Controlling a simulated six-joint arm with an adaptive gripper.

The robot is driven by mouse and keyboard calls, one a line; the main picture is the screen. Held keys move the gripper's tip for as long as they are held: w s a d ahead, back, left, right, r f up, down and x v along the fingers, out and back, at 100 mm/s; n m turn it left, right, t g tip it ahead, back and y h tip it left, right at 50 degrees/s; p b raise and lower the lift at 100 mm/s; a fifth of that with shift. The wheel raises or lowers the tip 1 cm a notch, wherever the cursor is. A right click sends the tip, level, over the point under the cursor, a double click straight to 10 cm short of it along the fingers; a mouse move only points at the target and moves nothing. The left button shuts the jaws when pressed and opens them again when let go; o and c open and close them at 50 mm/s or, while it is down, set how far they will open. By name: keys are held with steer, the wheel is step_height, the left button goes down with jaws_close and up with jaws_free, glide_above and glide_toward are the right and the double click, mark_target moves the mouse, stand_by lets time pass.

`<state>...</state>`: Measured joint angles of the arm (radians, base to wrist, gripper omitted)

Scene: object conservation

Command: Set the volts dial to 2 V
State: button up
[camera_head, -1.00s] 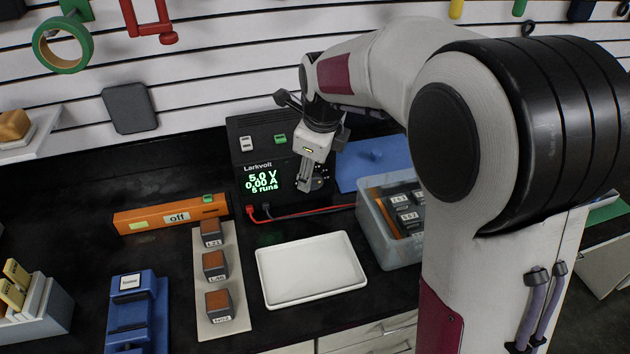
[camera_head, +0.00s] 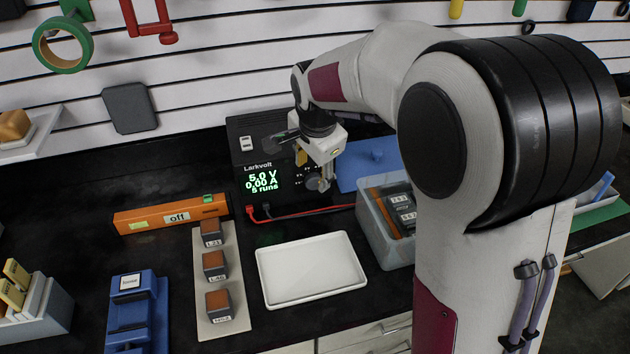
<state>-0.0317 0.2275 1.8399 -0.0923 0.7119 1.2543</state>
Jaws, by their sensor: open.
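The black Larkvolt power supply (camera_head: 243,172) stands at the back of the bench. Its green display (camera_head: 263,182) reads 5.0 V, 0.00 A and 5 runs. Small knobs or dials (camera_head: 312,183) show on the right of its front panel, partly hidden by my gripper, and I cannot read their labels. My gripper (camera_head: 325,184) is at the right side of that panel, pointing down, with its fingers by the knobs. It is open, and nothing shows between the fingers. I cannot tell whether it touches a knob.
Red and black leads (camera_head: 312,210) run from the supply toward a clear bin (camera_head: 385,250) of labelled blocks on the right. A white tray (camera_head: 312,268), an orange "off" device (camera_head: 172,214) and a strip of labelled blocks (camera_head: 202,275) lie in front. A blue mat (camera_head: 370,160) lies behind right.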

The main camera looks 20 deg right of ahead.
mark_target(315, 183)
steer(key=n, duration=1.3)
steer(key=shift+w+d+n, duration=0.3)
steer(key=shift+w+d, duration=0.05)
steer(key=shift+d, duration=0.05)
steer(key=shift+f, duration=0.1)
steer(key=shift+x, duration=3.8)
steer(key=shift+w+d, duration=0.15)
steer(key=c, duration=1.1)
